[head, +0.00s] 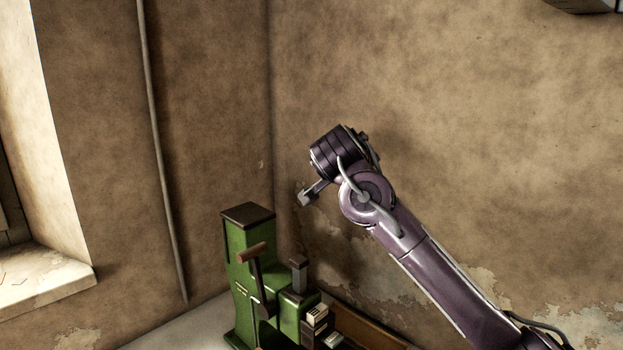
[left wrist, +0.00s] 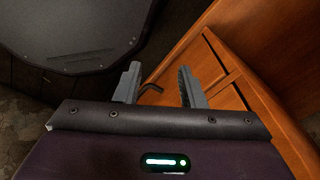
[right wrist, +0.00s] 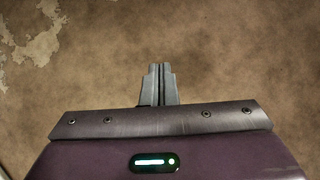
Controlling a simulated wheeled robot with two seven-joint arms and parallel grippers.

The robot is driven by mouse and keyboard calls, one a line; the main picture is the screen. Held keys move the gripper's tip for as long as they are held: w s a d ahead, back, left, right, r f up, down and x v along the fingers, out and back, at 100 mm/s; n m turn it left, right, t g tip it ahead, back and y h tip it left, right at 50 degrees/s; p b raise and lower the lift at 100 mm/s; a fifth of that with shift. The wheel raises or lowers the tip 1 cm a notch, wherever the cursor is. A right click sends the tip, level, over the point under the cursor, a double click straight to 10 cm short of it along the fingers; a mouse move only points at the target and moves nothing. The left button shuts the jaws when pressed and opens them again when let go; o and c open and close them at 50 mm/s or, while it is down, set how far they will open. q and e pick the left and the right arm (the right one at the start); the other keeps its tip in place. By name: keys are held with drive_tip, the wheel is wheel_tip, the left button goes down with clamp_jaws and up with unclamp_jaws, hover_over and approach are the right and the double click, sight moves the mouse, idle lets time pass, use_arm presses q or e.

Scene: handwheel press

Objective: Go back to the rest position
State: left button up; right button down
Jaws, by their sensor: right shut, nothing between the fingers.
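My right arm comes in from the lower right in the head view, raised in front of the wall. My right gripper (head: 305,197) is at its end, above and to the right of the green handwheel press (head: 243,262), apart from it. In the right wrist view the right gripper (right wrist: 158,72) has its fingers together with nothing between them, facing the bare wall. My left gripper (left wrist: 158,85) shows only in the left wrist view; its fingers are apart and empty, above a wooden cabinet with drawers (left wrist: 235,92).
The press stands in the corner on a pale surface (head: 185,328). A brown wooden edge (head: 365,328) lies to its right. A pipe (head: 160,150) runs down the left wall beside a window sill (head: 45,285). A grey rounded panel (left wrist: 75,30) shows in the left wrist view.

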drive_tip(key=s+f+n+g+y, duration=0.1)
drive_tip(key=s+f+n+y, duration=0.3)
drive_tip(key=f, duration=0.6)
drive_tip(key=s+f+n+g+h, duration=0.1)
drive_tip(key=s+f+g, duration=0.1)
drive_tip(key=s+f, duration=0.55)
drive_tip(key=s+f+n+g+y, duration=0.1)
drive_tip(key=s+f+n+y, duration=0.15)
drive_tip(key=f, duration=0.95)
drive_tip(key=s+d+f+n+g, duration=0.1)
drive_tip(key=s+d+f+n, duration=0.15)
drive_tip(key=s, duration=0.55)
drive_tip(key=s+d+f+n+g, duration=0.2)
drive_tip(key=s+d+f, duration=0.2)
drive_tip(key=s, duration=0.5)
drive_tip(key=s+d+f+n+g, duration=0.1)
drive_tip(key=s+d+f+n, duration=0.2)
drive_tip(key=s, duration=0.5)
wheel_tip(320, 180, down, 32)
drive_tip(key=s+f+g+b, duration=0.1)
drive_tip(key=s+b, duration=0.1)
drive_tip(key=s+d+f+b, duration=0.1)
drive_tip(key=s+f, duration=0.9)
drive_tip(key=s+d+f+g, duration=0.1)
drive_tip(key=s+d+f, duration=0.1)
drive_tip(key=s+f, duration=0.8)
drive_tip(key=shift+d+m+h+b, duration=0.25)
drive_tip(key=shift+m+h+b, duration=0.05)
drive_tip(key=shift+h+b, duration=0.15)
